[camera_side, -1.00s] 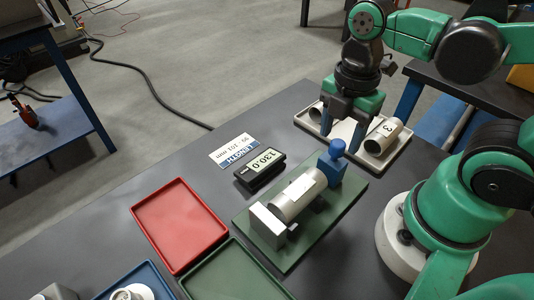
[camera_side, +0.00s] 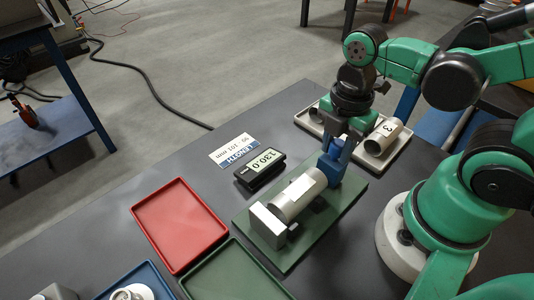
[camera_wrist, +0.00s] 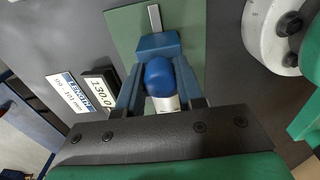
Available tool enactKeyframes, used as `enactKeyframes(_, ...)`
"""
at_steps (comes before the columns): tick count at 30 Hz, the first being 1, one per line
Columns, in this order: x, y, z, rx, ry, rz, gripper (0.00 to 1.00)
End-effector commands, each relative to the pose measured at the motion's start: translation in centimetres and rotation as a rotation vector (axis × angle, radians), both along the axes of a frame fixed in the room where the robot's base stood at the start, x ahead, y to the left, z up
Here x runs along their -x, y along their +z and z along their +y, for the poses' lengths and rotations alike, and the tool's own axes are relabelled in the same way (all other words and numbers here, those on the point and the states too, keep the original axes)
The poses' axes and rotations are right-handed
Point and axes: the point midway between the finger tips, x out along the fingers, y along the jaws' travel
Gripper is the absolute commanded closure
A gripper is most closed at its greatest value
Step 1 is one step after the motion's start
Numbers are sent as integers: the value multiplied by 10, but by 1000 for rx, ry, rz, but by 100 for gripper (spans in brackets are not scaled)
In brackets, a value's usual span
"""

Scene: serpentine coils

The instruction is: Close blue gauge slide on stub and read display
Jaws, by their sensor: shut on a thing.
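The blue gauge slide (camera_side: 330,165) stands at the back right end of a green base plate (camera_side: 340,205). My gripper (camera_side: 340,148) is shut on its knob; the wrist view shows the rounded blue knob (camera_wrist: 159,76) between my fingers. The grey stub (camera_side: 297,196), with a white label, lies between the slide and a grey end block (camera_side: 268,226). I cannot tell whether the slide touches the stub. In the wrist view my gripper hides most of the stub. The display (camera_side: 261,170) beside the plate reads 130.0.
A card (camera_side: 234,151) reads LENGTH with a range ending at 101 mm. A beige tray (camera_side: 301,120) holds another stub (camera_side: 383,137) marked 3. A red tray (camera_side: 180,225), a green tray (camera_side: 232,275) and a blue tray (camera_side: 142,279) lie at the front left.

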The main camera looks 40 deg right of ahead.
Motion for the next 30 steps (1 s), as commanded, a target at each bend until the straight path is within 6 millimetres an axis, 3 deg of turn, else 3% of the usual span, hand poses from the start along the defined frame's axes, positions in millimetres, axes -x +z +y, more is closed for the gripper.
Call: enactKeyframes(30,-1,0,12,0,2,-1,100)
